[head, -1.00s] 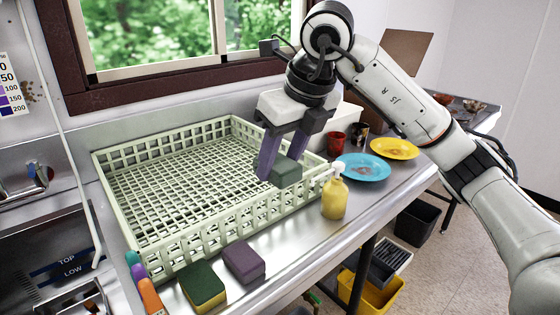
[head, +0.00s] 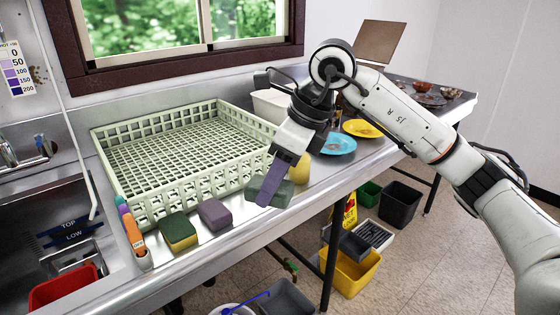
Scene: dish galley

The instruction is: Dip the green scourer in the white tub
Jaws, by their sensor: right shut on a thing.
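My right gripper (head: 273,190) is shut on the dark green scourer (head: 284,194). It holds the scourer at the counter's front edge, in front of the rack's right corner. A finger hides part of the scourer, and I cannot tell whether it touches the counter. A white tub (head: 270,107) stands on the counter behind the rack, partly hidden by my arm. My left gripper is out of view.
A pale dish rack (head: 190,191) fills the counter. A green-and-yellow sponge (head: 179,232) and a purple sponge (head: 215,214) lie before it. Blue (head: 337,145) and yellow (head: 361,129) plates lie behind. Several bins stand below.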

